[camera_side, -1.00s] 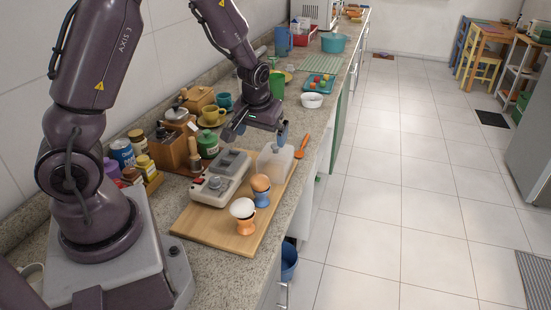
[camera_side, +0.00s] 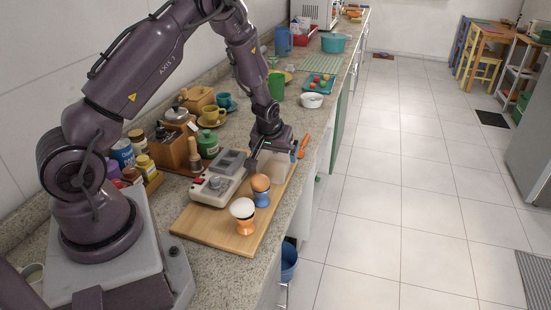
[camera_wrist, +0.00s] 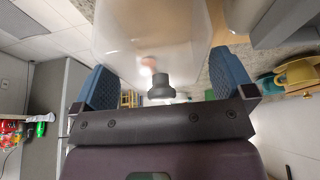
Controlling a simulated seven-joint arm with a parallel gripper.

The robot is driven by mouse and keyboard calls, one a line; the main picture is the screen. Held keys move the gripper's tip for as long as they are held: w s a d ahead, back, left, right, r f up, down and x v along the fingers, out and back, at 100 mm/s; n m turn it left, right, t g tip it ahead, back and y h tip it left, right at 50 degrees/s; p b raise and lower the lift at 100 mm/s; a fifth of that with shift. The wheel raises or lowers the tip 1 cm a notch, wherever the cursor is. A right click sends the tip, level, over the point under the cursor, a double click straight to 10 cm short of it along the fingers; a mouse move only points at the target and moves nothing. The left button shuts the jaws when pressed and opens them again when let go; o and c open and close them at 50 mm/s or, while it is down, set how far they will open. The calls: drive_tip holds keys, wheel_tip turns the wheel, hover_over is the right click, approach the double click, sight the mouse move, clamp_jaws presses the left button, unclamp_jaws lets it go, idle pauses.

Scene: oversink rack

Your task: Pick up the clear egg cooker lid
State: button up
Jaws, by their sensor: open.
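The clear egg cooker lid (camera_side: 280,170) is a translucent, whitish box on the wooden board, beside the grey egg cooker (camera_side: 217,184). My gripper (camera_side: 275,157) is over the lid, pointing down, and partly hides it. In the wrist view the lid (camera_wrist: 150,35) fills the upper middle, between my two blue fingers (camera_wrist: 163,82). A small dark grey knob (camera_wrist: 160,88) shows between the fingers; it appears to be the lid's handle. The fingers are apart, and I cannot tell whether they touch the lid.
Two egg cups, an orange one (camera_side: 243,224) with a white egg and a blue one (camera_side: 262,198) with a brown egg, stand in front on the board (camera_side: 210,228). An orange utensil (camera_side: 302,146) lies right of the lid. A green pot (camera_side: 208,146) and wooden block are behind-left.

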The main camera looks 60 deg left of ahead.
drive_tip(key=shift+w+a+f, duration=0.2)
drive_tip(key=shift+f, duration=0.45)
drive_tip(key=c, duration=0.7)
drive_tip(key=shift+r, duration=0.1)
